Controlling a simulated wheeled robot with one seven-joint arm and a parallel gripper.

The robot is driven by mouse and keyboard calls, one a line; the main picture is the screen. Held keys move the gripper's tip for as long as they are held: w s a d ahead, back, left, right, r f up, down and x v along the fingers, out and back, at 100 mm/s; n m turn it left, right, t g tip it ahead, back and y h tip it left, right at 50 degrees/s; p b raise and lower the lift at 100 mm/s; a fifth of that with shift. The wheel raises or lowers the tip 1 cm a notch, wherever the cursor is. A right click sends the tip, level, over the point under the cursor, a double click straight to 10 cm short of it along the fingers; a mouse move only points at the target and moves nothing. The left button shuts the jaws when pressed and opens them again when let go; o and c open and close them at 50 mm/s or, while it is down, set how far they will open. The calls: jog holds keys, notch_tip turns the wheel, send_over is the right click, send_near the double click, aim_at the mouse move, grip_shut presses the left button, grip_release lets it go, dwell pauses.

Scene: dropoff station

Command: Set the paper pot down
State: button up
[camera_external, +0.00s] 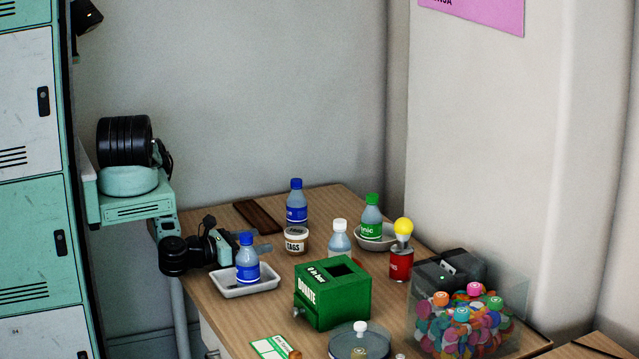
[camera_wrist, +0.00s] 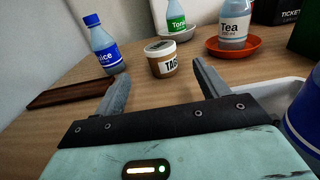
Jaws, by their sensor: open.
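The paper pot (camera_external: 296,241), a small brown pot with a pale lid and a "TAGS" label, stands upright on the wooden table (camera_external: 222,318). In the wrist view the pot (camera_wrist: 165,62) is just ahead of the gap between my fingertips. My gripper (camera_wrist: 160,71) is open, with one finger to the left of the pot and one to the right. I see bare table between the fingers and no contact with the pot. In the external view my gripper (camera_external: 262,240) reaches in from the left, low over the table.
A blue-capped bottle (camera_external: 297,207) stands behind the pot, beside a dark brown board (camera_external: 257,217). Another bottle (camera_external: 247,264) stands in a white tray (camera_external: 232,291) close in front of my gripper. A green donation box (camera_external: 334,300) and a green-capped bottle (camera_external: 371,221) are to the right.

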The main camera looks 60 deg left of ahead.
jog(key=shift+s, duration=0.3)
jog(key=shift+r+h, duration=0.25)
jog(key=shift+h, duration=0.05)
jog(key=s+r+m+g+h, duration=0.55)
jog(key=m+g+h, duration=0.25)
jog(key=m, duration=0.3)
jog(key=s+r+m+g+h, duration=0.4)
jog(key=r+m+g+h, duration=0.3)
jog(key=m, duration=0.3)
jog(key=s+a+r+m+g+y, duration=0.2)
jog(key=a+m+y, duration=0.1)
jog(key=a+y, duration=0.2)
jog(key=s+a+r+m+g+y, duration=0.2)
jog(key=a+r+m+g+y, duration=0.1)
jog(key=a+y, duration=0.3)
jog(key=shift+a, duration=0.35)
jog(key=shift+o, duration=0.5)
jog(key=w+a+r+m+t+y, duration=0.1)
jog(key=a+r+t+y, duration=0.1)
jog(key=a+r+y, duration=0.3)
jog(key=shift+w+a+r, duration=0.15)
jog(key=shift+a+r, duration=0.25)
jog(key=shift+a, duration=0.15)
